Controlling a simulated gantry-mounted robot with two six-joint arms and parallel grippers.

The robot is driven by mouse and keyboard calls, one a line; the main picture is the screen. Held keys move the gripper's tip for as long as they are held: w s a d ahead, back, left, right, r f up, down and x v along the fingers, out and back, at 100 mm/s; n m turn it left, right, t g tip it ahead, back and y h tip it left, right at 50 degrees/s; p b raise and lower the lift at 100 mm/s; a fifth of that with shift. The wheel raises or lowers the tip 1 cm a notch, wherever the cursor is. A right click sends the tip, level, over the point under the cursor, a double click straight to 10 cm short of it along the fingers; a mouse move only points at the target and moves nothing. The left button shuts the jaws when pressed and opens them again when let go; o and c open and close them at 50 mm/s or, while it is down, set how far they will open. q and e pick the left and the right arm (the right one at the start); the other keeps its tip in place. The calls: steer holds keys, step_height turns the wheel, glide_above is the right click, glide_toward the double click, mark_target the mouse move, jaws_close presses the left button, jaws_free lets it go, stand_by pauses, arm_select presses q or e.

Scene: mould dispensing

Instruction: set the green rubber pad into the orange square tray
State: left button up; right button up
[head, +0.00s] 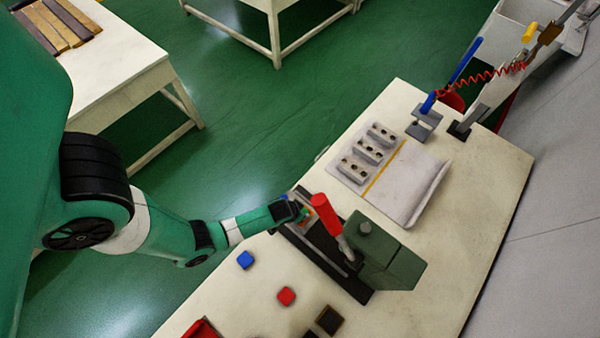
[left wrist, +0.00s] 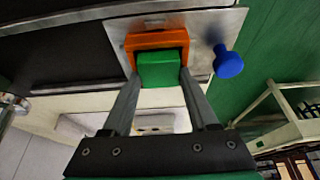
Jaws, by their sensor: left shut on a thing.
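My left gripper (head: 304,211) is at the dark base of the green press. In the left wrist view the gripper (left wrist: 158,76) is shut on the green rubber pad (left wrist: 160,70), with a finger on each side. The orange square tray (left wrist: 132,43) sits on a metal plate, directly beyond the pad. Its orange rim shows above and beside the pad. I cannot tell whether the pad is inside the tray or just in front of it. In the head view the gripper mostly hides the pad and tray. My right gripper is not in view.
The press (head: 398,262) with its red lever (head: 326,214) stands close beside the gripper. A blue knob (left wrist: 228,62) is beside the metal plate (left wrist: 207,28).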

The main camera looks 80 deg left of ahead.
arm_select(q)
steer(key=o, duration=1.4)
steer(key=shift+o, duration=0.2)
steer(key=shift+r, duration=0.1)
steer(key=p+v, duration=0.8)
steer(key=v, duration=0.3)
steer(key=shift+r+p, duration=0.25)
steer(key=shift+p, duration=0.15)
